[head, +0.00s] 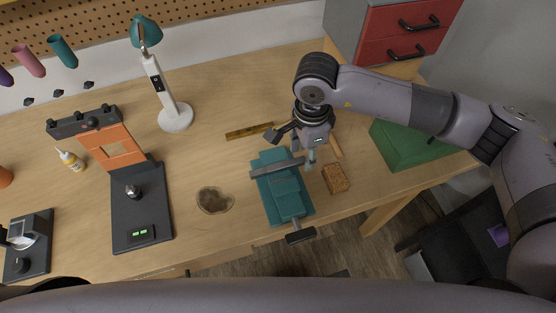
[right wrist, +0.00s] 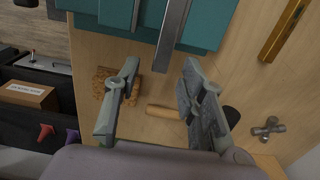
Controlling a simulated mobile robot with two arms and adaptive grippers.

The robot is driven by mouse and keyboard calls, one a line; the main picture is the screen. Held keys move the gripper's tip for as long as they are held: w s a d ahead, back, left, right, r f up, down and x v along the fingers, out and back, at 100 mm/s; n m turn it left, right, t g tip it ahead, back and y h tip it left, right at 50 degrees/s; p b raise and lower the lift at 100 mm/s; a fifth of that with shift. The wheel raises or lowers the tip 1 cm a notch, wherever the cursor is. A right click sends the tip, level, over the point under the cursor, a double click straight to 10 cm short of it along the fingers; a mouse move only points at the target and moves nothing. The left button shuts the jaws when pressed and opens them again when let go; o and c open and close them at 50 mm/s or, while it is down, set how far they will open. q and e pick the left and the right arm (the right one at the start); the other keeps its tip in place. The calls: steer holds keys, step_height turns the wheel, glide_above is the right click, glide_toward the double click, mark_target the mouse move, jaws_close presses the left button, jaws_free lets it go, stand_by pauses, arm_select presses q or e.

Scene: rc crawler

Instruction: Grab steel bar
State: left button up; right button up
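The steel bar (head: 277,168) is a flat grey strip lying across the teal vise (head: 284,195) on the workbench. In the right wrist view the bar (right wrist: 173,32) extends over the teal vise (right wrist: 207,22), and its near end points toward the gap between my fingers. My right gripper (head: 293,150) is just behind the bar's right part in the head view. In the right wrist view the gripper (right wrist: 160,72) has its two fingers wide apart, with nothing clamped between them. Whether the bar's end lies between the fingertips in depth is unclear. My left gripper is not in view.
A brown sponge-like block (head: 336,178) lies right of the vise, with a wooden handle (head: 334,146) behind it. A brass-coloured ruler or level (head: 249,131) lies behind the vise. A green box (head: 403,147) stands at right.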

steer(key=shift+f, duration=0.55)
steer(key=shift+c, duration=0.6)
jaws_close()
